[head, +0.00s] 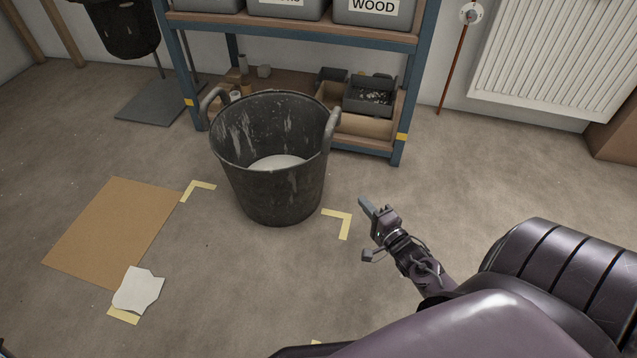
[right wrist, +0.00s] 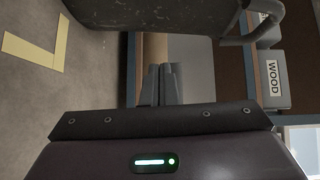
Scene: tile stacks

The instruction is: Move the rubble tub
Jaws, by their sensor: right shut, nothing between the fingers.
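The rubble tub (head: 270,190) is a dark grey bucket with white smears and two raised handles, one left and one right. It stands upright on the floor in front of the shelf, with some pale stuff at its bottom. My right gripper (head: 366,206) is to the right of the tub, apart from it, shut and empty. In the right wrist view the shut fingers (right wrist: 162,84) show in the middle, with the tub (right wrist: 150,12) and one handle (right wrist: 262,28) along the top. My left gripper is not in view.
Yellow corner marks (head: 343,220) lie on the floor around the tub. A cardboard sheet (head: 105,230) and a white scrap (head: 138,290) lie at left. The blue-framed shelf (head: 398,130) stands close behind the tub. A radiator (head: 555,60) is at far right. The floor in front is open.

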